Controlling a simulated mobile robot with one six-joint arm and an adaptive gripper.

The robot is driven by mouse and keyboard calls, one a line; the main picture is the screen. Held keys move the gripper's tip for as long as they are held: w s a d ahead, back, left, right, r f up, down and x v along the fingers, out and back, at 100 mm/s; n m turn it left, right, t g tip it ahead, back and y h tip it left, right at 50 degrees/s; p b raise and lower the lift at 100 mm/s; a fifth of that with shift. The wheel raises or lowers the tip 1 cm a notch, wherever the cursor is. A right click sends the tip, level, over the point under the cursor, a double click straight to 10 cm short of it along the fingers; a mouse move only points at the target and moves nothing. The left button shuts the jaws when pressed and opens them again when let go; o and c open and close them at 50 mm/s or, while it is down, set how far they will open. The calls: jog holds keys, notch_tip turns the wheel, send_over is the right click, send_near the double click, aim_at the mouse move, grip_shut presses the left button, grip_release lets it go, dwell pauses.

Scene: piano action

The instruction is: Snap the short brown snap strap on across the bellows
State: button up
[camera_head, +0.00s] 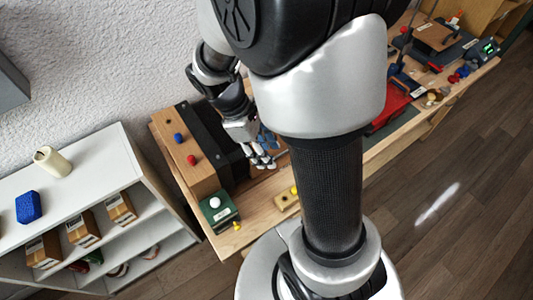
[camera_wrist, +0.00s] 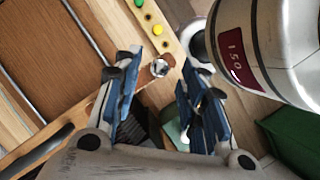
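My gripper (camera_wrist: 158,66) is open, its blue-padded fingers spread apart in the wrist view. A short brown piece with a round silver snap (camera_wrist: 160,68), seemingly the snap strap, shows between the fingertips. I see no finger clearly touching it, and its far part is hidden by the left finger. In the head view my gripper (camera_head: 263,160) is over the bench beside a wooden block (camera_head: 195,172) with blue and red knobs. The dark body beside that block, seemingly the bellows (camera_head: 232,160), is partly hidden by my gripper. The strap cannot be made out there.
A green box with a white knob (camera_head: 218,208) stands at the bench's near corner. A small wooden strip with yellow buttons (camera_head: 284,202) lies near the front edge. A white shelf (camera_head: 90,175) stands left. Red and black items (camera_head: 395,100) crowd the bench's right.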

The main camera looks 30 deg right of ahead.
jog(key=shift+s+d+f, duration=0.15)
jog(key=shift+f, duration=0.3)
grip_shut()
dwell(0.3)
